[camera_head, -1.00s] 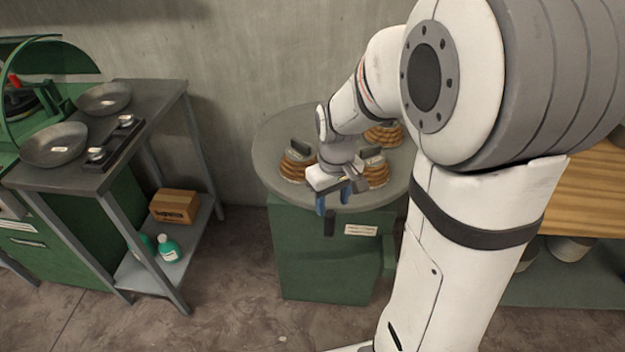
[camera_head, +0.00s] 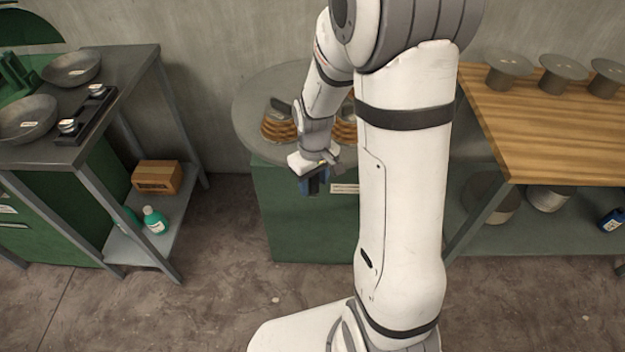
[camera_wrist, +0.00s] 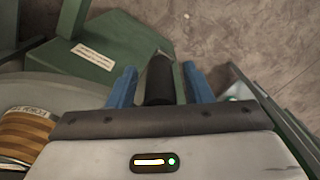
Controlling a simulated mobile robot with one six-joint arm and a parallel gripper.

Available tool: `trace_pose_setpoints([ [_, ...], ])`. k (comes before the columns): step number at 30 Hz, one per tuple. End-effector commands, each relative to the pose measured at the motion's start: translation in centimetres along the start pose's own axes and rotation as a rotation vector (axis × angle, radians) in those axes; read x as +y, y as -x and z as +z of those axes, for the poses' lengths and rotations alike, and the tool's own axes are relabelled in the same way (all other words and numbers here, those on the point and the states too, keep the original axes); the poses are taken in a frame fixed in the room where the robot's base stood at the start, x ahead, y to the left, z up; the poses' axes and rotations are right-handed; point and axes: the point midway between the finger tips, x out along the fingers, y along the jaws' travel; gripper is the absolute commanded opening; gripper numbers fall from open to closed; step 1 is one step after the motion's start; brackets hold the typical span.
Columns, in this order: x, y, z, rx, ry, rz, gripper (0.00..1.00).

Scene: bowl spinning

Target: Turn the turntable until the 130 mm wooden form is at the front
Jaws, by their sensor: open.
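The round grey turntable (camera_head: 246,112) sits on a green cabinet (camera_head: 300,225). A ringed wooden form (camera_head: 277,128) stands on its left part with a dark handle-like piece on top. A second wooden form (camera_head: 345,128) is partly hidden behind my arm. In the wrist view a wooden form (camera_wrist: 25,135) with a label stands at the lower left; its size is too small to read. My gripper (camera_head: 314,188) hangs at the turntable's front edge, pointing down. In the wrist view its two blue fingers (camera_wrist: 153,85) are apart, with a dark cylinder (camera_wrist: 160,78) between them, apparently untouched.
A wooden-topped bench (camera_head: 530,125) with grey metal forms stands at the right. The floor in front is clear.

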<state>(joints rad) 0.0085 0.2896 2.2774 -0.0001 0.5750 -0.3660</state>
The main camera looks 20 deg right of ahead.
Motion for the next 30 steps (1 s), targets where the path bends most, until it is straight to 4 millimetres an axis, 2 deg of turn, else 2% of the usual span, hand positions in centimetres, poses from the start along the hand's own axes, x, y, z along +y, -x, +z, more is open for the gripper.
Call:
trace_pose_setpoints([
  [2,-0.01,0.02,-0.01,0.000,0.000,0.000,0.45],
  [18,-0.04,0.05,-0.04,0.001,0.001,0.000,0.01],
  [24,-0.05,0.06,-0.05,0.001,0.001,0.000,0.00],
  [25,-0.52,0.06,-0.23,0.001,0.005,0.000,0.00],
  [30,-0.09,0.06,-0.01,0.001,0.009,0.000,0.00],
])
